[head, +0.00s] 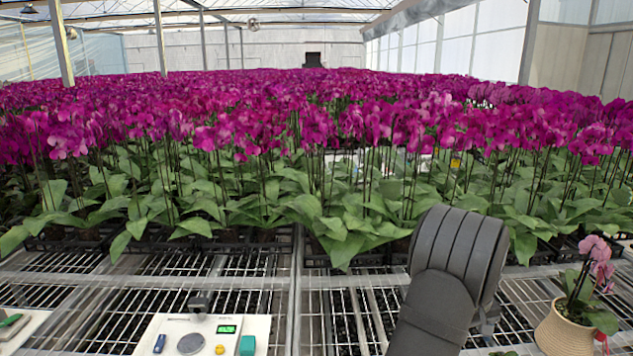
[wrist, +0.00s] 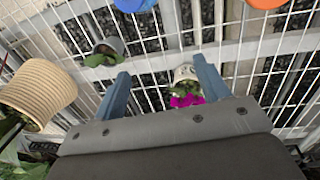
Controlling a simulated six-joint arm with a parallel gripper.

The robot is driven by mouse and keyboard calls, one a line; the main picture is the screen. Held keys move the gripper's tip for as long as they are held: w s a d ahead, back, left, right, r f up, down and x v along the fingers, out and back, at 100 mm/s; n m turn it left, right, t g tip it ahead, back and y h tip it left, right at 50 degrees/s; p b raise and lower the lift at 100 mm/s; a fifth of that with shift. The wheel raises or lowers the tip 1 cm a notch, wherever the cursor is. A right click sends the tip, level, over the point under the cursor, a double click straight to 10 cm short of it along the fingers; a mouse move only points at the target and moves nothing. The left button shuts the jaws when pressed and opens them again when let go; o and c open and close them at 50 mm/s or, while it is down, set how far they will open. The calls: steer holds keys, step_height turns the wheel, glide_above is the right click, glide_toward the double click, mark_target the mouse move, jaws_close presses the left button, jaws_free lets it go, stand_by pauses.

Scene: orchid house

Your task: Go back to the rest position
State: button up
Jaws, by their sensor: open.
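My gripper (wrist: 163,75) shows in the wrist view as two blue-grey fingers spread wide apart, with nothing held between them. It points down over the wire-mesh bench (wrist: 155,45). In the head view my dark arm stands at the lower right and mostly hides the gripper. A small white pot (wrist: 184,73) with magenta flowers (wrist: 186,100) shows beside the right finger, partly covered by my gripper body. A small grey pot with a green plant (wrist: 103,54) is just beyond the left fingertip.
A beige ribbed pot (head: 566,332) with a pink orchid stands right of my arm; it also shows in the wrist view (wrist: 38,92). A white board (head: 170,330) with small items lies front left. Blue (wrist: 133,4) and orange (wrist: 265,3) things are cut off. Dense magenta orchids fill the back.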

steer(key=w+a+n, duration=0.2)
steer(key=w+a, duration=0.2)
steer(key=a, duration=0.6)
steer(key=w+a+n, duration=0.2)
steer(key=w+a, duration=0.1)
steer(key=a, duration=0.8)
steer(key=a+n+t, duration=0.1)
steer(key=a+n, duration=0.3)
steer(key=a, duration=1.6)
steer(key=shift+s, duration=0.4)
